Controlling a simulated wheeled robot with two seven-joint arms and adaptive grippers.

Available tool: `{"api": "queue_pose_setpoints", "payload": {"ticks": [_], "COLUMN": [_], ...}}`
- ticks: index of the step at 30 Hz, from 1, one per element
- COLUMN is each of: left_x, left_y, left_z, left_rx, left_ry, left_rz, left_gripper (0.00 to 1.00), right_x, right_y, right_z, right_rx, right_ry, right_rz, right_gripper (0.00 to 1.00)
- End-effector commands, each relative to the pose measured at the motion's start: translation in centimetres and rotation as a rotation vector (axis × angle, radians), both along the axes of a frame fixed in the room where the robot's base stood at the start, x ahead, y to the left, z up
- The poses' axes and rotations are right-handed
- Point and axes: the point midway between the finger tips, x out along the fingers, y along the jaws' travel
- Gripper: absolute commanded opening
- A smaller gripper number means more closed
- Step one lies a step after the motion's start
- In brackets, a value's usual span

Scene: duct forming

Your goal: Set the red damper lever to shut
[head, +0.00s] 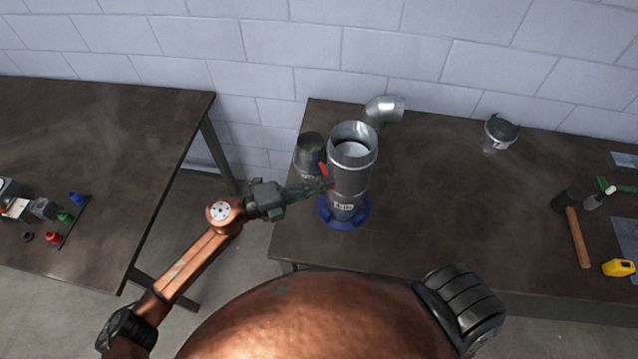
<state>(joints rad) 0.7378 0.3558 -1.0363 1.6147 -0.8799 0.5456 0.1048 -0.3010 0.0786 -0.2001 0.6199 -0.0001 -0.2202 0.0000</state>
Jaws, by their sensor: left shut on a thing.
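A grey metal duct (352,165) stands upright on a blue round base (361,216) near the left end of the right-hand table. A small red lever (323,169) shows at the duct's left side, slanting up and to the left. My left gripper (328,185) reaches in from the left with its fingertips at the lever's lower part, against the duct's side. It is shut on the red lever, and the fingers partly hide it. The exact lever angle is hard to tell at this size. My right gripper does not show.
A dark grey can (309,150) stands close behind the gripper, left of the duct. A silver elbow (384,108) lies behind the duct. A bucket (499,133), a hammer (577,235) and a yellow tape measure (619,267) are farther right. The table's middle is clear.

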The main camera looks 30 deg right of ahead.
Motion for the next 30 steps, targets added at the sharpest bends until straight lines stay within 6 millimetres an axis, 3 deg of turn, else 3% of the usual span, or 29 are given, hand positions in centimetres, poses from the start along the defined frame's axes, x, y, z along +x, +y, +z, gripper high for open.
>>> {"api": "queue_pose_setpoints", "payload": {"ticks": [7,9,16,25,30], "left_x": [0.1,0.1,0.1,0.1,0.5], "left_y": [0.1,0.1,0.1,0.3,2.3], "left_z": [-0.1,-0.1,-0.1,0.0,-0.1], "left_rx": [0.002,0.002,0.001,0.001,0.002], "left_ry": [-0.001,-0.001,0.0,0.0,0.001], "left_rz": [0.004,0.004,0.004,0.004,0.006], "left_gripper": [0.0,0.1,0.25,0.25,0.25], "right_x": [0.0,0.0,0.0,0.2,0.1], "right_y": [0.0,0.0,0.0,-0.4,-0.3], "right_z": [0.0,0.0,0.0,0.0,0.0], "right_rx": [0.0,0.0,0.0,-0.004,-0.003], "right_ry": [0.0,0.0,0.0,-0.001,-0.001], "right_rz": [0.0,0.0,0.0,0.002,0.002], "right_gripper": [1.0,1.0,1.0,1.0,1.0]}}
